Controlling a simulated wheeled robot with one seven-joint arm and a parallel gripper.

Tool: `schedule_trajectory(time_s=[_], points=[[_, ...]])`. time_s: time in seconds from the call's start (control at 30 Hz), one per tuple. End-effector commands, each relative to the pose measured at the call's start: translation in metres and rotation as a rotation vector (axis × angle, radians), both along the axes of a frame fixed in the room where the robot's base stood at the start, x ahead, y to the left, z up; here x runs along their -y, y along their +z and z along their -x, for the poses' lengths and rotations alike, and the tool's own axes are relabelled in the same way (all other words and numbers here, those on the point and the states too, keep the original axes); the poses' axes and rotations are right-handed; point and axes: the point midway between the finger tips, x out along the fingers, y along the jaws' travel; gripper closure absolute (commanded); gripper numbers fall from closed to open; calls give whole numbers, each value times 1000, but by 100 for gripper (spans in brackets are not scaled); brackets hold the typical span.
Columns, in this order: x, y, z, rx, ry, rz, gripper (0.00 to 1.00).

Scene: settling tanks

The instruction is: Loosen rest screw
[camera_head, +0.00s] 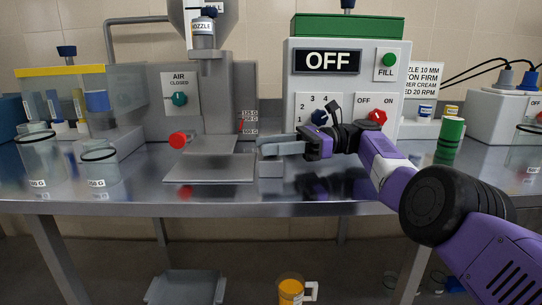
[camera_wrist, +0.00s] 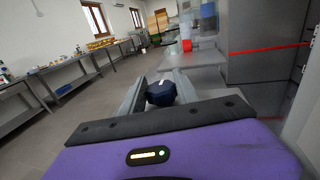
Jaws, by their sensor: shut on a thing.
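My gripper (camera_head: 268,147) reaches in from the right at bench height. Its grey fingers point left, just in front of the grey column of the filling stand (camera_head: 218,95). In the wrist view the fingers (camera_wrist: 160,84) are closed on a dark blue knob (camera_wrist: 161,95), which looks like the rest screw. In the head view the fingers hide this knob. A small grey block (camera_head: 271,167) stands directly below the fingers. The flat rest plate (camera_head: 210,168) lies to their left.
A red knob (camera_head: 181,139) sticks out left of the stand. The control box (camera_head: 347,75) with its OFF display stands behind my gripper. Clear vessels (camera_head: 40,160) stand at the left. The bench front is mostly clear.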

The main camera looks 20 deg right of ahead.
Motion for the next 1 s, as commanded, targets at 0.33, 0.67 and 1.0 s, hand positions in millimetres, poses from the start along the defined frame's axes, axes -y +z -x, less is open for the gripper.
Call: schedule_trajectory(time_s=[0.33, 0.67, 1.0], points=[[0, 2, -1, 3, -5, 0, 100], [0, 2, -1, 2, -3, 0, 41], [0, 1, 0, -1, 0, 0, 41]])
